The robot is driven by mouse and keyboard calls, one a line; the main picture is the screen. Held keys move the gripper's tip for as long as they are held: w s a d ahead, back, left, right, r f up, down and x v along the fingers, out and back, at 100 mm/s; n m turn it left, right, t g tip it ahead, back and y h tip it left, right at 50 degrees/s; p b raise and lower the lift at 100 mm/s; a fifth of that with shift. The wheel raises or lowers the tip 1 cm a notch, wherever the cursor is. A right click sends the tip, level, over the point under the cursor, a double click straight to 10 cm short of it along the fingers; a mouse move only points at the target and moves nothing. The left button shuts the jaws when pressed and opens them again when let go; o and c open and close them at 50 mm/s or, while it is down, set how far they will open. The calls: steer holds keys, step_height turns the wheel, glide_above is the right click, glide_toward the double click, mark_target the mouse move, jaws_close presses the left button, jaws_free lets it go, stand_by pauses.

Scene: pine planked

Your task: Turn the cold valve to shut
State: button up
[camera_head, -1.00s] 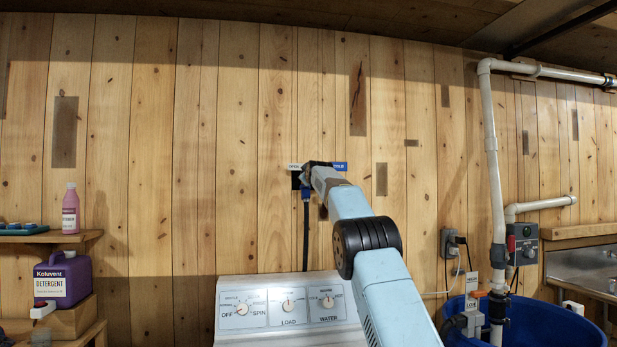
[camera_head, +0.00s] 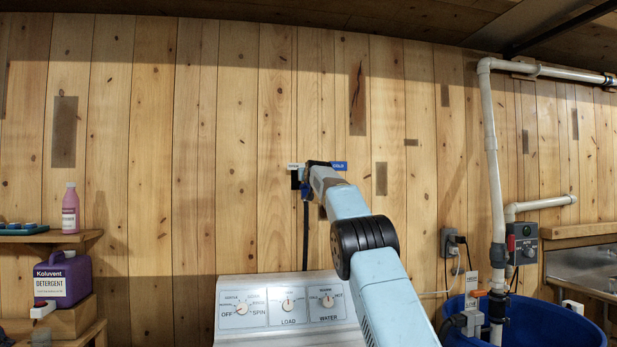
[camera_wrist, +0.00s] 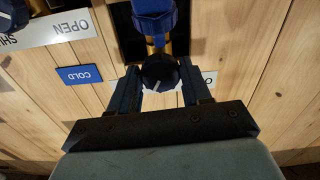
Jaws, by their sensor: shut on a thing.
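The cold valve's dark round knob (camera_wrist: 160,72), with a pale pointer line on its face, sits between my gripper's two fingers (camera_wrist: 161,85) in the wrist view. The fingers are shut on it from both sides. A blue hose fitting (camera_wrist: 153,15) with brass beneath it is just beyond the knob. A blue COLD label (camera_wrist: 79,75) is on the wall to the left in this view, printed upside down. In the head view, my gripper (camera_head: 308,176) is at the wall beside the blue label (camera_head: 340,166), and my wrist hides the knob.
A white OPEN/SHUT plate (camera_wrist: 55,30) is at the wrist view's upper left. In the head view, a dark hose (camera_head: 306,235) hangs behind the washer panel (camera_head: 287,305). Detergent (camera_head: 63,280) stands left; a white pipe (camera_head: 492,150) and blue tub (camera_head: 555,325) are right.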

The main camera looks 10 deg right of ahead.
steer(key=m, duration=0.5)
steer(key=shift+f+m, duration=0.1)
steer(key=shift+m, duration=0.3)
stand_by(0.4)
steer(key=o, duration=1.1)
steer(key=shift+c, duration=0.2)
steer(key=s, duration=1.3)
steer(key=shift+s, duration=0.35)
